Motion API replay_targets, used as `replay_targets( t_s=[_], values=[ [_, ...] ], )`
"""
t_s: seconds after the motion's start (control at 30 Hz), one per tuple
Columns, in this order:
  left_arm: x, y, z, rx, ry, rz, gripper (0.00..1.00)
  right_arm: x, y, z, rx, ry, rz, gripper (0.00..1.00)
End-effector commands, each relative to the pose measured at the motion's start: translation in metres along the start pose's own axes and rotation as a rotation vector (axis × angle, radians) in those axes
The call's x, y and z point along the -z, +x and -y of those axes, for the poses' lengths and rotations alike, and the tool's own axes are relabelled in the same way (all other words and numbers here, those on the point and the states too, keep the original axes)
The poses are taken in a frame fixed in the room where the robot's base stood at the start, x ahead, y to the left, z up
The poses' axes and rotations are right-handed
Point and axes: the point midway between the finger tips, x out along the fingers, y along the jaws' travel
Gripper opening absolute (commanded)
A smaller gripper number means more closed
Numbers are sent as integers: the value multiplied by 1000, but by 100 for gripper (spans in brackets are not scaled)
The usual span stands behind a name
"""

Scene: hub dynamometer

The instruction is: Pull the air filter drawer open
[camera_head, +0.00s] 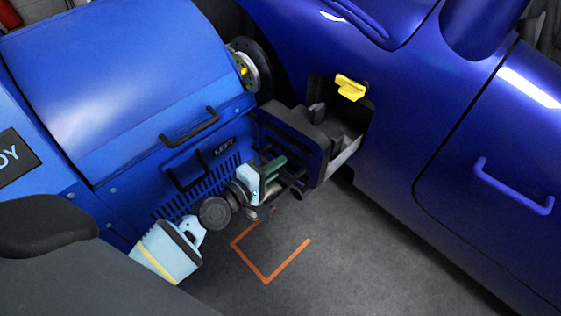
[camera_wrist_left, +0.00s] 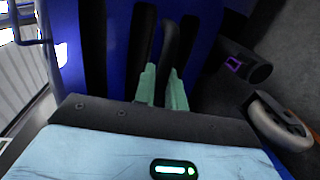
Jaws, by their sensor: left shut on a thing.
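The air filter drawer (camera_head: 340,160), as I take it, is a dark grey box with an open top. It stands out from a dark recess in the blue car body. Its front looks dark with blue, and the left wrist view shows a blue front with black slots (camera_wrist_left: 120,40). My left gripper (camera_head: 275,167) is at the lower part of this front. Its green fingers (camera_wrist_left: 164,88) are shut on a black upright handle (camera_wrist_left: 170,45). The handle's lower end is hidden between the fingers. My right gripper is not in view.
A blue dynamometer housing (camera_head: 140,70) with black handles is close on the left. A yellow tab (camera_head: 350,87) shows above the drawer at the recess. A dark cylinder (camera_wrist_left: 245,65) is right of the fingers. Floor with orange marking (camera_head: 267,280) is clear below.

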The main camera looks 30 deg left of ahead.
Motion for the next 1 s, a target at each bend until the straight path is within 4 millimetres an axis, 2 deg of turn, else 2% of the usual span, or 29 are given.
replay_targets(
  t_s=[0.27,0.7,0.73,0.87,1.0],
  values=[
    [0,-9,1,1,0,1,0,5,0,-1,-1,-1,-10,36],
    [0,-10,1,0,0,0,0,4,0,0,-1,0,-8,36],
    [0,-10,1,0,0,0,15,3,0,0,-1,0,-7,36],
    [0,-10,1,0,0,0,32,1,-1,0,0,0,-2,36],
    [0,-9,1,0,0,0,32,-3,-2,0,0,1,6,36]
  ],
)
